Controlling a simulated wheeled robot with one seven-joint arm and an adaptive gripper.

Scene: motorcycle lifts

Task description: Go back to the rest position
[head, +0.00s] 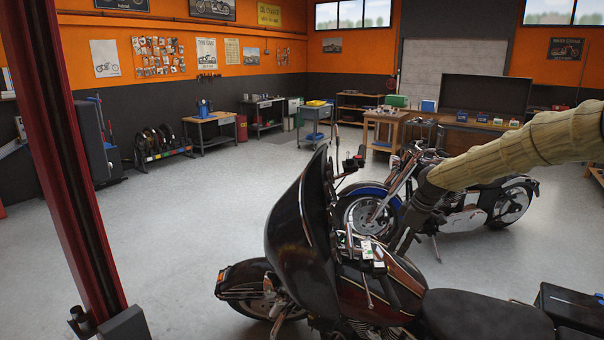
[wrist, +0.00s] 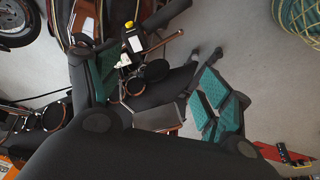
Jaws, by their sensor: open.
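My gripper (wrist: 152,62) is open in the wrist view, with its two teal-padded fingers spread wide. Nothing is clamped between the pads. Handlebar parts of the near black motorcycle (head: 480,316) show between and beyond the fingers. A small white item with a yellow top (wrist: 133,42) is seen there, close to the left finger; I cannot tell whether they touch. In the head view my arm reaches in from the right in a beige sleeve, and its dark end points down over the near motorcycle's handlebar area. The fingertips are hard to make out there.
A second motorcycle (head: 512,203) stands just behind my arm. A red lift post (head: 62,160) rises at the left. Workbenches (head: 208,130) and a blue cart (head: 315,125) line the far side. The grey floor (head: 180,215) is clear at left centre.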

